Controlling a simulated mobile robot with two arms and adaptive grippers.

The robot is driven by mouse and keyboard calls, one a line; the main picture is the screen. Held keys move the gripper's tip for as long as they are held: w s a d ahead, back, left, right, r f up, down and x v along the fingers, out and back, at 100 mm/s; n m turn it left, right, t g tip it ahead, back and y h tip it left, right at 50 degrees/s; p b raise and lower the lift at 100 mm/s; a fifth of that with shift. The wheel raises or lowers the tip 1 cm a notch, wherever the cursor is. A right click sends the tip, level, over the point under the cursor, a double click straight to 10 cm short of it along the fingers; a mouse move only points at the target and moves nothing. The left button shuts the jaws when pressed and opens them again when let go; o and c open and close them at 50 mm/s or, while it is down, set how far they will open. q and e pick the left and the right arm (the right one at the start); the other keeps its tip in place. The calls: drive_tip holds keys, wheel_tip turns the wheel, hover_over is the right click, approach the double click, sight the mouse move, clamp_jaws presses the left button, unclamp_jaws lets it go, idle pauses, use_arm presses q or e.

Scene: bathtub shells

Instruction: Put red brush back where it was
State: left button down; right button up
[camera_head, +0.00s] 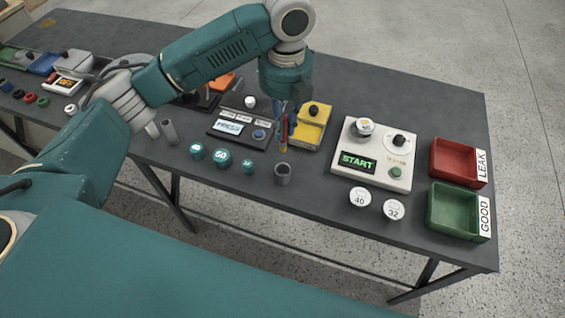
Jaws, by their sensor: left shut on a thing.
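My left gripper (286,108) points down over the middle of the table, beside the yellow box. It is shut on a thin upright red brush (284,132), which hangs below the fingers. A small grey cup (282,175) stands on the table just in front of and below the brush. Whether the brush's lower end touches anything is hard to tell. My right gripper is out of view.
The dark table (320,222) holds a yellow box (309,140), a white START tester (376,180), a PRESS panel (232,140), a red tray (455,180), a green tray (436,212), teal knobs (222,158) and white round weights (360,197). The front strip is partly clear.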

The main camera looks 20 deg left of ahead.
sight(283, 151)
use_arm(q)
drive_tip(key=f, duration=0.4)
drive_tip(key=shift+s+a+f+p, duration=0.1)
drive_tip(key=shift+s+f+p, duration=0.15)
drive_tip(key=shift+p, duration=0.15)
wheel_tip(283, 151, down, 4)
drive_tip(key=shift+r, duration=0.1)
drive_tip(key=shift+f+p, duration=0.3)
drive_tip(key=shift+f, duration=0.05)
wheel_tip(283, 151, down, 4)
drive_tip(key=shift+r+p, duration=0.25)
drive_tip(key=shift+p, duration=0.1)
drive_tip(key=shift+w+f, duration=0.1)
drive_tip(key=shift+f, duration=0.15)
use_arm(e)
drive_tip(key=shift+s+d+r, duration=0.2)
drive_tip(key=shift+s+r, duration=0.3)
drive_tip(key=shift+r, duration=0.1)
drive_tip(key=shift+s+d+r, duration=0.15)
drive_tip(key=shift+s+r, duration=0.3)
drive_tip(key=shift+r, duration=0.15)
use_arm(q)
drive_tip(key=shift+f, duration=0.1)
